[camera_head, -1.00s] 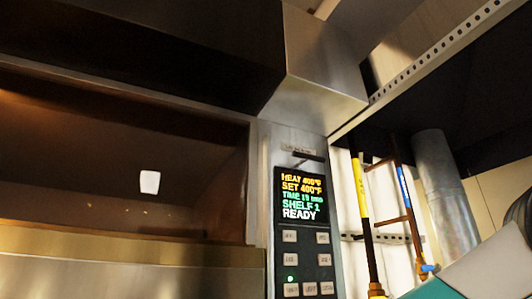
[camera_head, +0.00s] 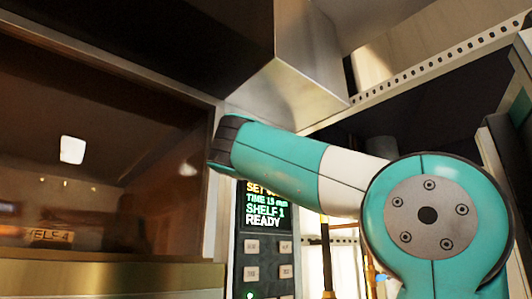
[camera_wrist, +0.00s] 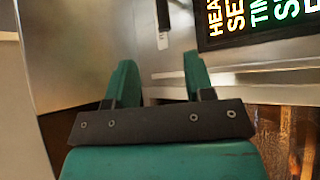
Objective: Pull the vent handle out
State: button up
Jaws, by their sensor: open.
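My gripper (camera_wrist: 158,75) shows in the wrist view with its two teal fingers apart and nothing between them. A short dark bar, which looks like the vent handle (camera_wrist: 163,15), sits on the steel panel beyond the fingertips, near the top edge. It lines up roughly with the gap between the fingers and is apart from them. A small pale label (camera_wrist: 161,40) is just below it in that view. In the head view my teal arm crosses the top of the control panel and hides the handle; my gripper's fingers cannot be seen there.
The lit display (camera_head: 265,206) stands above several buttons (camera_head: 268,262); it also shows beside the handle in the wrist view (camera_wrist: 255,22). The oven window (camera_head: 100,180) is at left, and a steel hood (camera_head: 300,75) overhangs the panel.

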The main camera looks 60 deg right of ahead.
jog(key=p+x, duration=0.2)
jog(key=x, duration=0.3)
jog(key=p+x, duration=0.3)
jog(key=x, duration=0.2)
jog(key=p+x, duration=0.3)
jog(key=x, duration=0.2)
jog(key=shift+w+a+r, duration=0.1)
jog(key=shift+w+r, duration=0.25)
jog(key=shift+w, duration=0.05)
jog(key=shift+w+d+p, duration=0.3)
jog(key=shift+d+p, duration=0.1)
jog(key=shift+d, duration=0.2)
jog(key=shift+c, duration=0.5)
grip_shut()
